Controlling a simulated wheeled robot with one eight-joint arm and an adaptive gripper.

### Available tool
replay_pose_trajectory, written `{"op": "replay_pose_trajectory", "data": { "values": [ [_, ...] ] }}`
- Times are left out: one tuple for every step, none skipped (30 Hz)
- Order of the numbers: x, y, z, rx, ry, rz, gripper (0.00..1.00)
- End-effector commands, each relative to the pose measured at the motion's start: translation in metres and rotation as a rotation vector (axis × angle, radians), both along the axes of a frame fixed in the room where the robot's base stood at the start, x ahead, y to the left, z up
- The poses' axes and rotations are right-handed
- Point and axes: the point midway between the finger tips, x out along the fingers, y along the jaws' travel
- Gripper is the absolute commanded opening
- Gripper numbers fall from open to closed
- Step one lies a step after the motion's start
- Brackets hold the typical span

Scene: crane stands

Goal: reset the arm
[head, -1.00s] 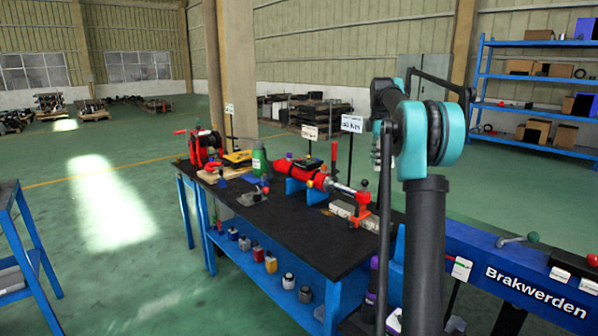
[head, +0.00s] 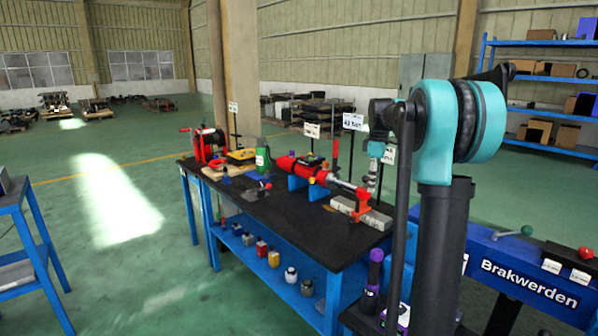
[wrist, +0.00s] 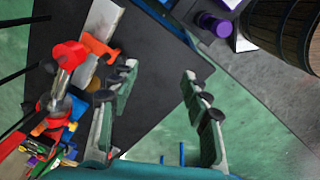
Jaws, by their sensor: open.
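My gripper (wrist: 160,72) is open in the wrist view, with its two green-and-grey fingers apart and nothing between them. It is pointed down over the right end of the black-topped workbench (head: 250,208). In the head view my arm stands at the right, and its wrist hangs over that end of the bench. The gripper itself is small and partly hidden there. A red cylindrical tool (head: 300,167) on blue supports lies on the bench, left of my gripper. Its red knob (wrist: 68,54) shows at the left of the wrist view.
A grey block with a red clamp (head: 362,210) sits close below my gripper. A purple bottle (head: 375,270) stands beside the bench's right end. A blue "Brakwerden" bench (head: 520,275) is at the right. A wooden barrel (wrist: 285,30) shows in the wrist view. Green floor (head: 120,250) lies open at the left.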

Motion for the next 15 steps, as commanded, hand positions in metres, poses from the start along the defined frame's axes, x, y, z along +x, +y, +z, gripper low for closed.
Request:
{"op": "replay_pose_trajectory", "data": {
  "values": [
    [-0.015, 0.005, -0.010, 0.004, -0.013, -0.047, 0.48],
    [-0.024, 0.008, -0.016, 0.007, -0.023, -0.084, 0.48],
    [-0.039, 0.012, -0.026, 0.013, -0.037, -0.138, 0.48],
    [-0.050, 0.016, -0.034, 0.019, -0.048, -0.181, 0.48],
    [-0.062, 0.020, -0.043, 0.025, -0.060, -0.223, 0.48],
    [-0.078, 0.024, -0.054, 0.034, -0.075, -0.281, 0.48],
    [-0.091, 0.027, -0.063, 0.041, -0.086, -0.327, 0.48],
    [-0.103, 0.030, -0.072, 0.049, -0.097, -0.370, 0.48],
    [-0.121, 0.034, -0.084, 0.061, -0.113, -0.428, 0.48],
    [-0.134, 0.037, -0.094, 0.070, -0.122, -0.473, 0.48],
    [-0.148, 0.040, -0.103, 0.080, -0.133, -0.516, 0.48],
    [-0.167, 0.043, -0.116, 0.094, -0.148, -0.573, 0.48],
    [-0.181, 0.046, -0.126, 0.105, -0.157, -0.616, 0.48],
    [-0.196, 0.048, -0.136, 0.117, -0.168, -0.660, 0.48],
    [-0.215, 0.051, -0.149, 0.134, -0.180, -0.717, 0.48]
  ]
}}
